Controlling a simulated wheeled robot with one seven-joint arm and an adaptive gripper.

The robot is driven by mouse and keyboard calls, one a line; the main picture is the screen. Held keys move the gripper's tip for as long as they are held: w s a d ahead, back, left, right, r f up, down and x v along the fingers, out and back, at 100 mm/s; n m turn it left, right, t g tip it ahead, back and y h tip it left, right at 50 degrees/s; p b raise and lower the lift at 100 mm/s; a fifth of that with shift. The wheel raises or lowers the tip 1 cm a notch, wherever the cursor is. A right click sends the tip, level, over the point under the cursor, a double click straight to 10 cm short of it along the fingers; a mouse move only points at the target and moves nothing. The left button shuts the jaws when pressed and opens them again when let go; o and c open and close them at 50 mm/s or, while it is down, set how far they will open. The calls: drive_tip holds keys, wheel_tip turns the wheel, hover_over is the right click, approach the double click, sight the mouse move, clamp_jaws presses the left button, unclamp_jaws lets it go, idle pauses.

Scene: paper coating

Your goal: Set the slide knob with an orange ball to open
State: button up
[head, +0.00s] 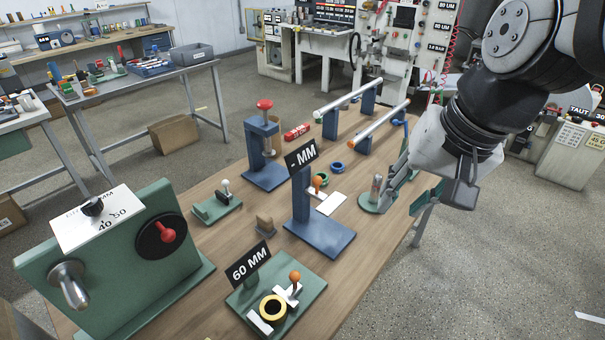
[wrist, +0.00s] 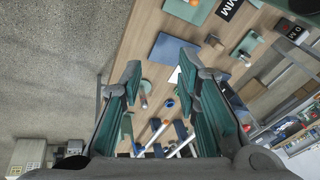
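Two slide knobs with orange balls show in the head view. One orange-ball knob (head: 295,277) stands on a green plate (head: 309,299) beside a black "60 MM" sign (head: 249,262). The other orange-ball knob (head: 318,182) sits on a blue stand (head: 303,205) under a black "- MM" sign (head: 301,156), next to a white strip. My gripper (head: 405,215) is at the right edge of the table, right of both knobs and apart from them. In the wrist view my gripper (wrist: 160,75) has its fingers wide apart with nothing held between them.
A green machine (head: 110,260) with a red knob stands at front left. A blue press (head: 264,150) with a red top stands behind. Two pale rollers (head: 350,98) on blue supports lie at the back right. A small brown block (head: 265,225) sits mid-table.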

drive_tip(key=w+a+f+m+g+p, duration=0.2)
drive_tip(key=w+a+f+m, duration=0.25)
drive_tip(key=a+f, duration=0.4)
drive_tip(key=m+g+h+p, duration=0.1)
drive_tip(key=m+h+p, duration=0.1)
hover_over(295, 275)
wheel_tip(295, 275, down, 11)
drive_tip(key=shift+w+f+m, duration=0.2)
drive_tip(key=shift+f+m, duration=0.05)
drive_tip(key=shift+f, duration=0.25)
wheel_tip(295, 275, down, 13)
drive_tip(key=shift+f+p, duration=0.15)
drive_tip(key=shift+p, duration=0.15)
clamp_jaws()
